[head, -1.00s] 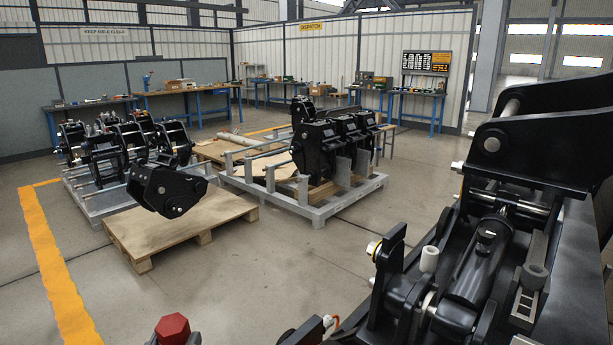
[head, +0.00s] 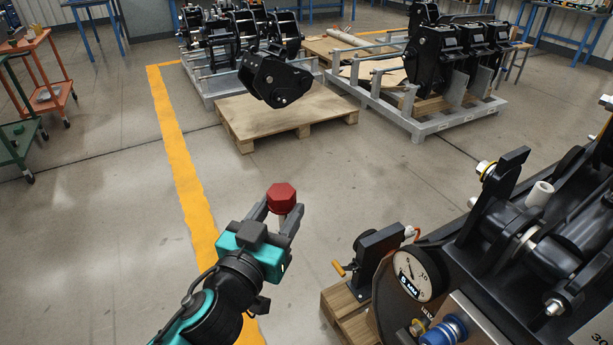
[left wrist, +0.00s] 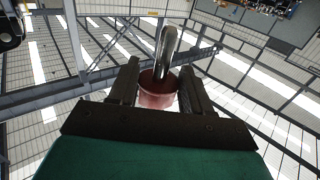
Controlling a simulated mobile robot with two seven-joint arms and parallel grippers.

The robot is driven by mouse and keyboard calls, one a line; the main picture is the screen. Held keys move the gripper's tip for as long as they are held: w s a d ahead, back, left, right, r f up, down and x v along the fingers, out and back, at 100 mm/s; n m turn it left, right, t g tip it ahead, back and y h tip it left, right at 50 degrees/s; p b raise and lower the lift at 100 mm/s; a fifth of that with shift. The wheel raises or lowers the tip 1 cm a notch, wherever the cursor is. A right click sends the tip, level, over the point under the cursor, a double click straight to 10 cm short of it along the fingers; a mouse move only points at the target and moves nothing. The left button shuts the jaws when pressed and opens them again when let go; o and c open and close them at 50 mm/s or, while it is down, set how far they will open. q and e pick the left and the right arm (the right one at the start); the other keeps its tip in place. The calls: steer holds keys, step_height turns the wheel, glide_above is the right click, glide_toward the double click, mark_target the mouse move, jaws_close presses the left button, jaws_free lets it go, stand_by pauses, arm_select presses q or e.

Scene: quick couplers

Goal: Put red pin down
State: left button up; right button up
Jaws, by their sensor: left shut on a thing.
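The red pin has a red hexagonal head (head: 281,196) with a pale shank just below it. My left gripper (head: 280,215) is shut on the pin and holds it up in the air, head upward, over the open floor left of the large black coupler machine. In the left wrist view the red pin (left wrist: 158,92) sits between the two dark fingers, with a shiny metal loop (left wrist: 166,52) on it. The lower part of the pin is hidden by the fingers in the head view. My right gripper is not in view.
The black coupler machine (head: 560,235) with a round dial gauge (head: 412,275) fills the right side. A wooden pallet (head: 290,115) carries a black coupler (head: 275,80). A red cart (head: 45,90) and a green cart (head: 15,140) stand at left. The floor between is clear.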

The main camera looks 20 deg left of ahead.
arm_select(q)
steer(key=s+d+r+m+g+h, duration=0.2)
steer(key=d+r+m+g+h, duration=0.2)
steer(key=d+r+m+h, duration=0.65)
steer(key=w+d+f+m+g+h, duration=0.2)
steer(key=d+f+g+h, duration=0.3)
steer(key=d+f, duration=0.1)
steer(key=shift+w+d+g, duration=0.2)
steer(key=shift+w+g, duration=0.2)
steer(key=shift+m+g+h, duration=0.25)
steer(key=shift+g, duration=0.05)
